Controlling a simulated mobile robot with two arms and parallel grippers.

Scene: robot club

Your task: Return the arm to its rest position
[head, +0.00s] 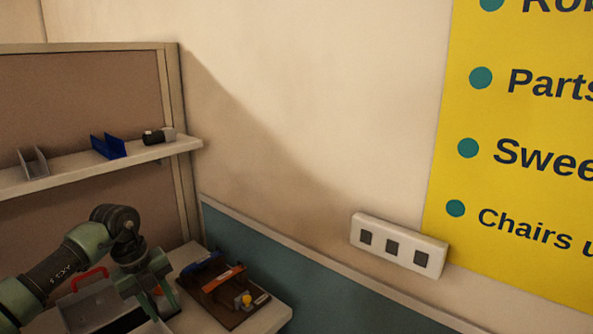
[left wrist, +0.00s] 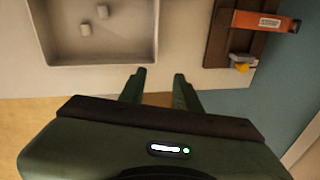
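My left arm comes in from the left in the head view, dark green and black, bent at the wrist. My left gripper (head: 152,304) points down over the bench near a grey tray. In the left wrist view its two fingers (left wrist: 159,78) stand apart with nothing between them, so it is open and empty. The fingertips are near the bench's front edge (left wrist: 195,98), on the near side of the tray (left wrist: 153,45). My right arm and right gripper are not in view.
The tray holds two small grey pieces (left wrist: 93,22). Right of it lies a brown board (head: 222,310) with an orange block (head: 223,279) and a yellow-tipped part (head: 247,299). A shelf (head: 95,168) with a blue bin (head: 108,147) hangs above. A wall closes the right side.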

